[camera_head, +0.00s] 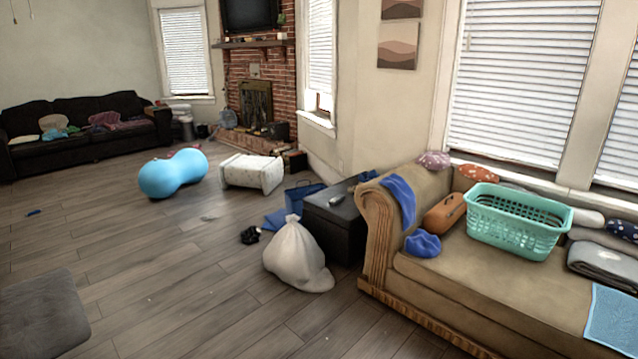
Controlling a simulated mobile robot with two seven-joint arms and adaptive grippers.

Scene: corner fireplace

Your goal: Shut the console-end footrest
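No footrest that I can clearly name as the console-end one shows, and no console can be made out. A grey padded piece (42,316) with a flat top is at the lower left, cut off by the picture's edge; I cannot tell if it is a footrest or a separate seat. A dark sofa (80,152) stands against the far left wall with cloths on it; no raised footrest can be made out there. Neither of my grippers is in view.
A tan sofa (480,300) with a teal basket (515,222) fills the right. A white bag (295,258), a black box (335,222), a blue peanut ball (172,173) and a white patterned block (250,173) stand on the floor. The wood floor (150,260) at left centre is mostly clear.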

